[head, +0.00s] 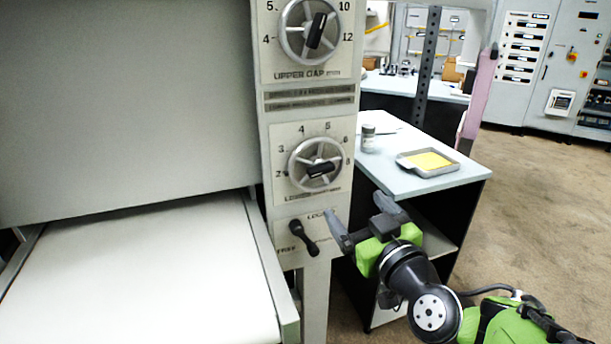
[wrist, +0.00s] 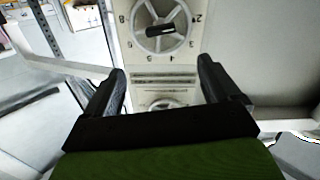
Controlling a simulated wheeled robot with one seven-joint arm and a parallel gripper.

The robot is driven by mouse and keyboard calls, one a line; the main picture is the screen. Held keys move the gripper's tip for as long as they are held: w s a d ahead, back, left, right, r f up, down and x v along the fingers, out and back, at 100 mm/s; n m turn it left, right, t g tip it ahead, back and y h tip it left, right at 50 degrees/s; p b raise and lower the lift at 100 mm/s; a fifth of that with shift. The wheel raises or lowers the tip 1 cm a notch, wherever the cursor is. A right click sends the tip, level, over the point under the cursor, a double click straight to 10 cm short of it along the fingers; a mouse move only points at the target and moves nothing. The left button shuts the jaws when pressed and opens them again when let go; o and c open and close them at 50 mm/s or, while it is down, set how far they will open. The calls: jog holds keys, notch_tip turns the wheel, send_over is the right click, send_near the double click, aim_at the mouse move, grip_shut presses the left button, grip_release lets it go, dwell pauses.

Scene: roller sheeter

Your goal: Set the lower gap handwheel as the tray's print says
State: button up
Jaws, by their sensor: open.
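The lower gap handwheel (head: 318,165) is a spoked metal wheel on the machine's pale column, ringed by numbers from 2 to 8. Its black grip lies almost level, tilted slightly; I cannot tell the exact setting. The wheel shows upside down at the top of the wrist view (wrist: 160,30). The grey tray (head: 401,164) with a yellow inside lies on the side table; no print is legible. My gripper (head: 359,217) is open and empty, below and right of the wheel, apart from it. In the wrist view its two fingers (wrist: 162,82) frame the column.
The upper gap handwheel (head: 309,30) sits above on the same column. A black lever (head: 304,238) beside FREE and LOCK labels is below the lower wheel, close to my gripper. The side table (head: 402,182) also holds a small jar (head: 368,139). Open floor (head: 540,190) lies right.

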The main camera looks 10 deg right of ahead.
aim_at(323, 169)
jog(key=w+p, duration=0.3)
jog(key=w, duration=0.1)
jog(key=w+a+p, duration=0.1)
jog(key=w+p, duration=0.2)
jog(key=w, duration=0.2)
jog(key=w+a+p, duration=0.1)
jog(key=w+p, duration=0.2)
jog(key=w, duration=0.1)
jog(key=shift+w+a+r, duration=0.15)
jog(key=shift+w+r, duration=0.05)
jog(key=shift+r, duration=0.05)
jog(key=shift+w+f+p, duration=0.1)
jog(key=shift+w+p, duration=0.3)
jog(key=shift+w, duration=0.05)
jog(key=c, duration=1.1)
jog(key=shift+o, duration=0.2)
